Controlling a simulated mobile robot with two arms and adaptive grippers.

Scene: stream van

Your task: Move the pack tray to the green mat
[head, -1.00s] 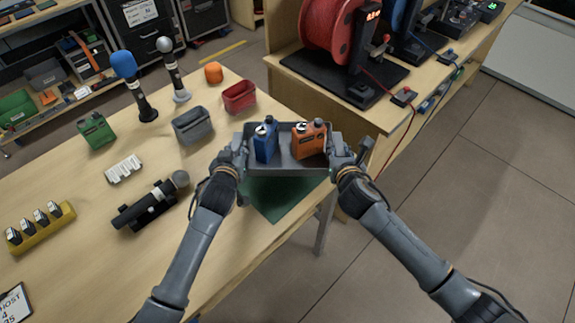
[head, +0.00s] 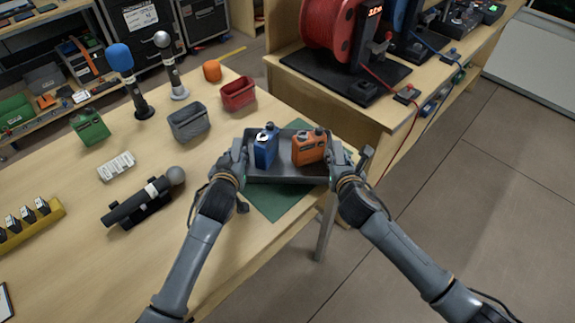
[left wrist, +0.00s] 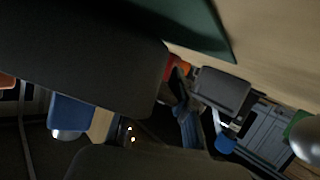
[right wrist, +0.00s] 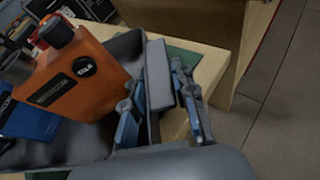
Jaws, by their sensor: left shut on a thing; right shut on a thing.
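The grey pack tray (head: 287,181) holds a blue pack (head: 266,146) and an orange pack (head: 309,148), both upright. My left gripper (head: 240,160) is shut on the tray's left end, and my right gripper (head: 338,165) is shut on its right end. The green mat (head: 278,203) lies at the table's near right corner, partly hidden behind and below the tray. The tray looks roughly level over the mat; I cannot tell whether it touches it. In the right wrist view the orange pack (right wrist: 75,80) and blue pack (right wrist: 30,122) sit inside the tray.
A second bench with a red cable reel (head: 331,38) stands behind right. Open floor lies to the right.

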